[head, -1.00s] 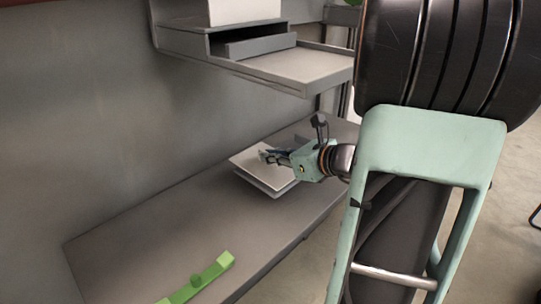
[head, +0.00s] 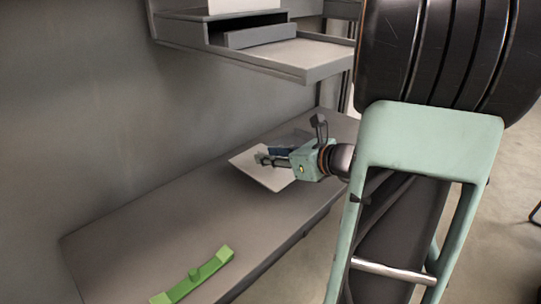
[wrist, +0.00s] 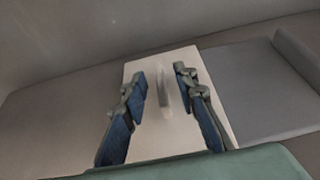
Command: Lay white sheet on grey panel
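The white sheet (head: 262,172) is a pale flat plate over the bench, below my gripper in the head view. In the wrist view the sheet (wrist: 170,135) has a thin upright fin (wrist: 163,92) near its middle. My gripper (wrist: 161,78) has its two blue-padded fingers apart on either side of the fin, with gaps showing. My gripper (head: 262,159) also shows over the sheet in the head view. The grey panel (wrist: 265,90) appears flat at the sheet's right in the wrist view. Whether the sheet's edge overlaps the panel is unclear.
The long grey bench (head: 165,222) runs along the wall. A grey shelf (head: 290,57) overhangs the back of the bench. The bench between green bar and sheet is clear.

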